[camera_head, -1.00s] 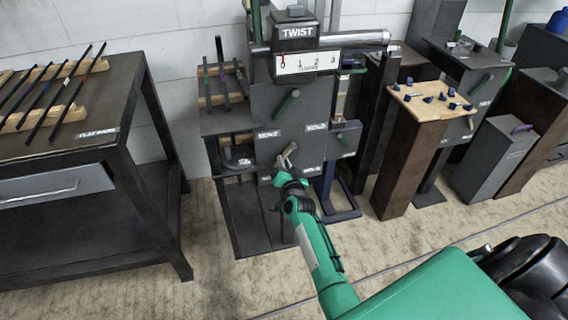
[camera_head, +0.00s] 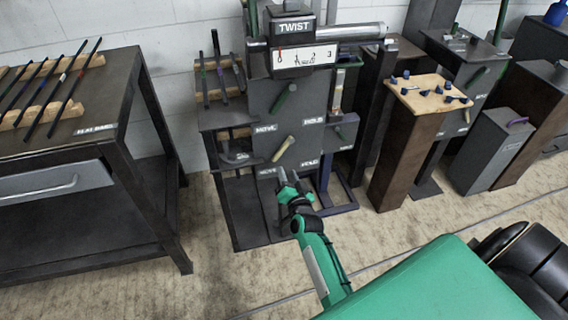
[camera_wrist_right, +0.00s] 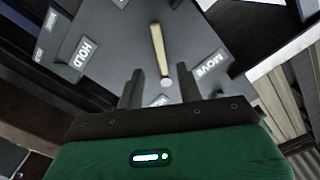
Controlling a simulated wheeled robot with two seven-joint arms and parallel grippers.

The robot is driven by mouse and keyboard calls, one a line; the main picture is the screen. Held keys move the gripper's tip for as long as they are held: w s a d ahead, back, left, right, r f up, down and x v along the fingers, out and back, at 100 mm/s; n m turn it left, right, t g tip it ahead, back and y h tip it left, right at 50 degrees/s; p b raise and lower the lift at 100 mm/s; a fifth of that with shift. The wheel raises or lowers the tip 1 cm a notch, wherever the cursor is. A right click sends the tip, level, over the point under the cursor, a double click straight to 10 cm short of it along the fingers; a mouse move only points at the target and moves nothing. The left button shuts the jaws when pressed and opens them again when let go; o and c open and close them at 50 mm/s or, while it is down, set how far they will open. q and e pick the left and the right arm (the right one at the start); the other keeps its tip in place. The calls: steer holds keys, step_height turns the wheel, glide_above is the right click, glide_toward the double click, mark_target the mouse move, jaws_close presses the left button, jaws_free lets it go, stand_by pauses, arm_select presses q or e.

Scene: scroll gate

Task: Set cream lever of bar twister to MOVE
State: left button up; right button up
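The bar twister (camera_head: 295,110) is a dark grey panel under a box marked TWIST, in the middle of the head view. Its cream lever (camera_head: 283,148) slants from lower left to upper right, between MOVE labels on the left and HOLD labels on the right. In the right wrist view the cream lever (camera_wrist_right: 158,50) stands between HOLD and MOVE labels. My right gripper (camera_head: 288,175) is just below the lever in the head view. Its fingers (camera_wrist_right: 159,85) are apart, with no object gripped between them. My left gripper is out of view.
A green lever (camera_head: 285,97) is higher on the same panel. A dark table (camera_head: 100,135) with rods stands at left. A brown pedestal (camera_head: 405,150) with blue pegs and a grey box (camera_head: 490,155) stand at right. Open floor (camera_head: 215,285) lies in front.

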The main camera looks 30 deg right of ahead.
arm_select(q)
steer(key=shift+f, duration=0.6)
arm_select(e)
steer(key=shift+v, duration=2.55)
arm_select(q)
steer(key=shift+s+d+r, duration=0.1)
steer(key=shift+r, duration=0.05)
